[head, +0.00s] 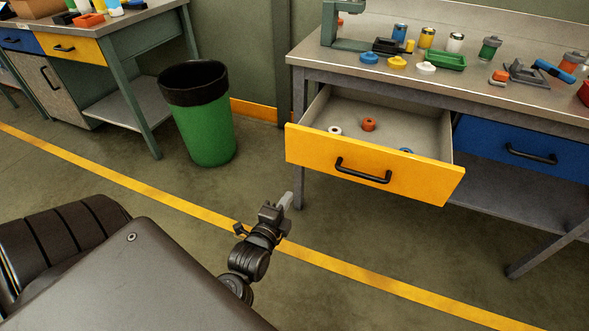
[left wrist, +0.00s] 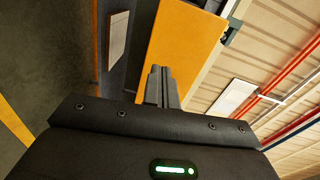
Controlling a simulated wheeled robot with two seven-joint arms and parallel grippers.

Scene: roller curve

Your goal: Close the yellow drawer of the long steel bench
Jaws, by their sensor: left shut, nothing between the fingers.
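The yellow drawer (head: 372,165) of the long steel bench (head: 470,87) is pulled well out, with a black bar handle (head: 363,171) on its front. Inside it lie an orange round piece (head: 369,124), a white ring (head: 335,130) and a blue piece partly hidden by the front. My left gripper (head: 285,201) is shut and empty, in front of and below the drawer's left end, apart from it in the head view. In the left wrist view the shut fingers (left wrist: 161,86) point toward the yellow drawer front (left wrist: 182,50). My right gripper is not in view.
A shut blue drawer (head: 520,148) sits right of the yellow one. A green bin (head: 203,120) with a black rim stands left of the bench. Another bench (head: 110,35) is at the upper left. Tools and small parts lie on the long bench's top.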

